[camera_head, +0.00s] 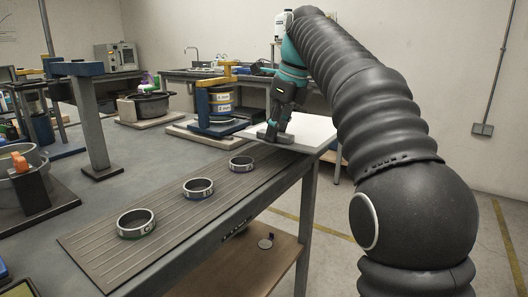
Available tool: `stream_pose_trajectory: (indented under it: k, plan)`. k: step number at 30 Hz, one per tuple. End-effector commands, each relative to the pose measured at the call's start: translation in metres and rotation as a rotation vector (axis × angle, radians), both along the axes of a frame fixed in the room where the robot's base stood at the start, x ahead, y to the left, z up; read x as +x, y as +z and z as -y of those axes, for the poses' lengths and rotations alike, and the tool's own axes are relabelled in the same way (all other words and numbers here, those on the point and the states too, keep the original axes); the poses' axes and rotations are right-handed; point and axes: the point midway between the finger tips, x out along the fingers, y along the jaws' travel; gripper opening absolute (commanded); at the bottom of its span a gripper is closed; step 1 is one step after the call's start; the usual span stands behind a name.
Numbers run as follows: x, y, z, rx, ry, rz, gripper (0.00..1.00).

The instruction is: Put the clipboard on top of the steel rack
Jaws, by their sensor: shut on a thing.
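My gripper (276,132) points down at the far right corner of the grey workbench, with its fingers shut on the near left edge of a flat white board that looks like the clipboard (313,133). The board lies about level and sticks out past the bench's right edge. Whether it touches the bench top is hard to tell. The fingers hide part of its left edge. I cannot make out a steel rack for certain.
A ribbed mat (165,215) with three metal rings runs along the workbench's (95,180) right edge. Blue posts and fixtures (95,120) stand at left. A blue-and-yellow clamp (218,100) stands left of my gripper. Another bench (180,75) is behind. Floor at right is open.

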Motion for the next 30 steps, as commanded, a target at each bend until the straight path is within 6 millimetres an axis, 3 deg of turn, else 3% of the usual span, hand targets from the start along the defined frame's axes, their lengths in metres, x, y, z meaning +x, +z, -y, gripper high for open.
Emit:
stream_pose_trajectory:
  k: [3,8,21,30]
  plan:
    - [0.019,-0.014,-0.013,0.0,0.002,0.0,0.0]
    - [0.034,-0.024,-0.022,-0.001,-0.003,0.001,0.0]
    - [0.033,-0.059,-0.019,-0.001,-0.007,0.001,0.0]
    - [0.033,-0.063,-0.018,0.0,-0.006,0.003,0.0]
